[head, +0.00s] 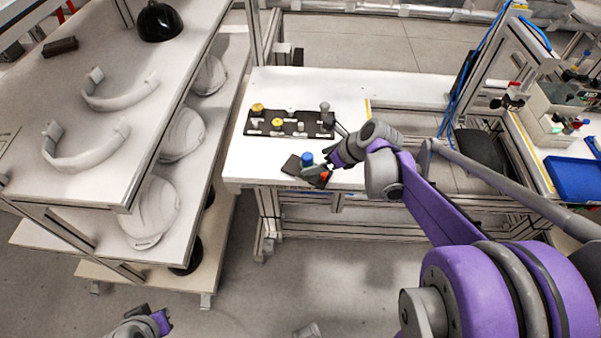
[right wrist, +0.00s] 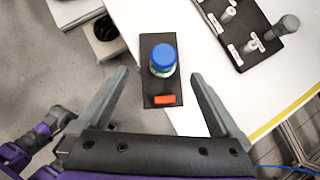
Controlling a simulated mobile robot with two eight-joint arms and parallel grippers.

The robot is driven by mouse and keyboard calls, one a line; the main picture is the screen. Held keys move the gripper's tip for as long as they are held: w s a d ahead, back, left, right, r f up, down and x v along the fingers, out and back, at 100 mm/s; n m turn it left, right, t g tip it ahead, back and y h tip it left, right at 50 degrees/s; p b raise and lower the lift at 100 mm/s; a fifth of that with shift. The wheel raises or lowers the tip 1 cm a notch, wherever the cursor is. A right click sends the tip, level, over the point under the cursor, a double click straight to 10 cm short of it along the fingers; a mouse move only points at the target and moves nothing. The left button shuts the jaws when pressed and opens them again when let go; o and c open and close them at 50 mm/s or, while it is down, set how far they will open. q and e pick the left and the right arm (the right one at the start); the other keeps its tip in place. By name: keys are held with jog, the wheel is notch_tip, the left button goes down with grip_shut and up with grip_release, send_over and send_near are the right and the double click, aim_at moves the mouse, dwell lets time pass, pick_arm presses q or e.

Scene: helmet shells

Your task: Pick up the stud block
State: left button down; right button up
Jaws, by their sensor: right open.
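A small dark plate (head: 290,166) lies at the near edge of the white table, carrying a blue-capped round piece (head: 307,158) and an orange block (head: 325,176). In the right wrist view the plate (right wrist: 149,82), blue cap (right wrist: 163,57) and orange block (right wrist: 165,99) show between my fingers. I cannot tell which piece is the stud block. My right gripper (right wrist: 160,74) is open and empty, its fingers on either side of the plate with gaps. In the head view it (head: 328,165) is beside the plate's right end. My left gripper (head: 145,322) is low at bottom left, its jaws unclear.
A black board (head: 262,130) with yellow and grey knobs lies behind the plate. The white table (head: 355,85) is otherwise largely clear. A shelf rack (head: 110,175) with helmet shells stands at left. A blue tray (head: 575,180) and bins are at far right.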

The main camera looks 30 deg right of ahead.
aim_at(300, 168)
jog(key=x, duration=0.3)
jog(key=shift+w+f, duration=0.1)
jog(key=x, duration=0.5)
jog(key=shift+w+a, duration=0.35)
jog(key=shift+w, duration=0.1)
jog(key=shift+r, duration=0.2)
grip_shut()
